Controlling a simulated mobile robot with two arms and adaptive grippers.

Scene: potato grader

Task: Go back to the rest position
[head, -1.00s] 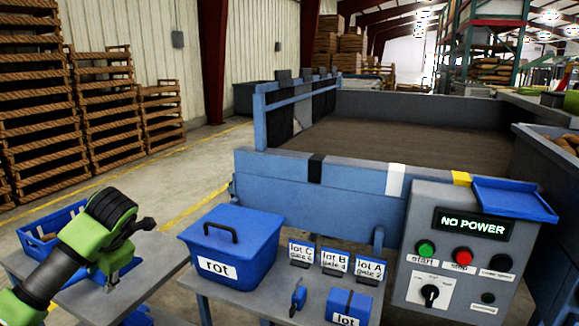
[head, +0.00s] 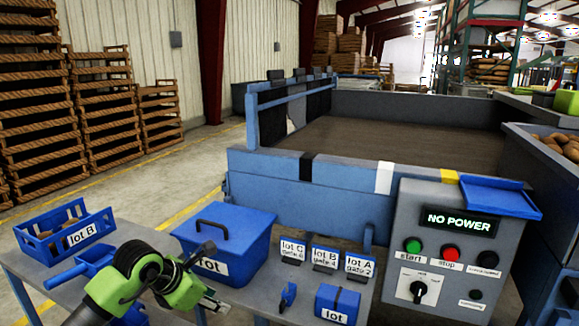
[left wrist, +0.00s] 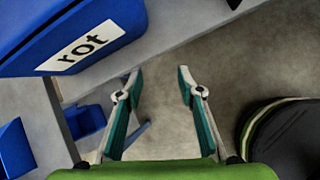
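My left gripper (head: 208,304) is low in the head view, in front of the blue rot bin (head: 222,240). In the left wrist view the gripper (left wrist: 158,75) is open, its two fingers apart with only grey floor between them. The rot bin (left wrist: 110,15) is at the upper left there, apart from the fingers. My right gripper shows in neither view.
A grey side table (head: 25,262) holds a blue lot B crate (head: 65,232) and a blue scoop (head: 85,265). The control box (head: 445,240) reads NO POWER. Lot A, B and C signs and a blue lot box (head: 338,302) stand between.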

